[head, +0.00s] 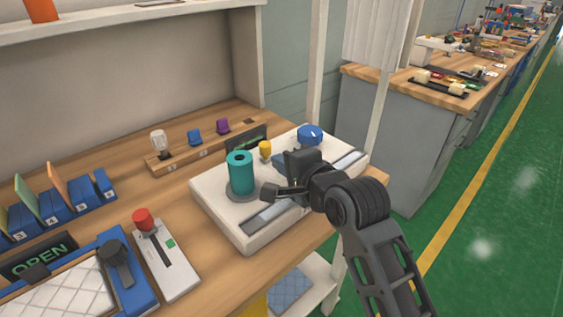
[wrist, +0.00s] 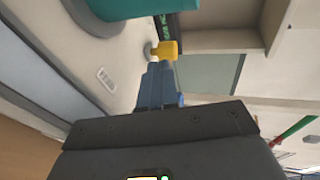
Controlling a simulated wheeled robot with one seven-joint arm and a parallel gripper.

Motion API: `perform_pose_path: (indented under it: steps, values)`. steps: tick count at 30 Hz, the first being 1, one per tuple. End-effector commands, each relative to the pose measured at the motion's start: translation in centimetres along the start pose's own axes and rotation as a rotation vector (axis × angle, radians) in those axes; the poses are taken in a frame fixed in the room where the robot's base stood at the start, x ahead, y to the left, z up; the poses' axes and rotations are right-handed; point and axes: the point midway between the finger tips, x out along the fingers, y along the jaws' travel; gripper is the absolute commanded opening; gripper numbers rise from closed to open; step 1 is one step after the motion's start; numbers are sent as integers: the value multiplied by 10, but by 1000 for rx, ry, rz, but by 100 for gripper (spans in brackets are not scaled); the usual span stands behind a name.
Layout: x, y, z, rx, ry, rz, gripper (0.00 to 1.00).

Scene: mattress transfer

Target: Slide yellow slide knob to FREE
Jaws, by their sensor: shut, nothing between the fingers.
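The yellow slide knob (head: 265,149) stands upright near the back of a white panel box (head: 228,217), behind and right of a teal cylinder (head: 241,173). In the wrist view the yellow knob (wrist: 165,49) is just beyond my fingertips. My gripper (head: 277,158) is shut and empty, with its slate-blue fingers pointing at the knob from the right. The wrist view shows the fingers (wrist: 157,72) side by side, their tips very close to the knob; I cannot tell whether they touch it. A dark sign (head: 246,138) with green letters stands behind, its wording unreadable.
A blue knob (head: 310,134) is on the box's far right. The teal cylinder (wrist: 130,8) is close beside my fingers in the wrist view. A wooden rack (head: 188,158) with a bulb stands behind. A red-knobbed panel (head: 166,258) lies at front left.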

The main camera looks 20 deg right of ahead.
Motion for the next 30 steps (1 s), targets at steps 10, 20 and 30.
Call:
perform_pose_path:
  steps: [10, 20, 30]
  values:
    - [-41, 1, -2, 0, 2, 1, 0]
    - [-89, 1, -2, 0, 1, 1, 0]
    - [-101, 0, -1, 0, 0, 0, 0]
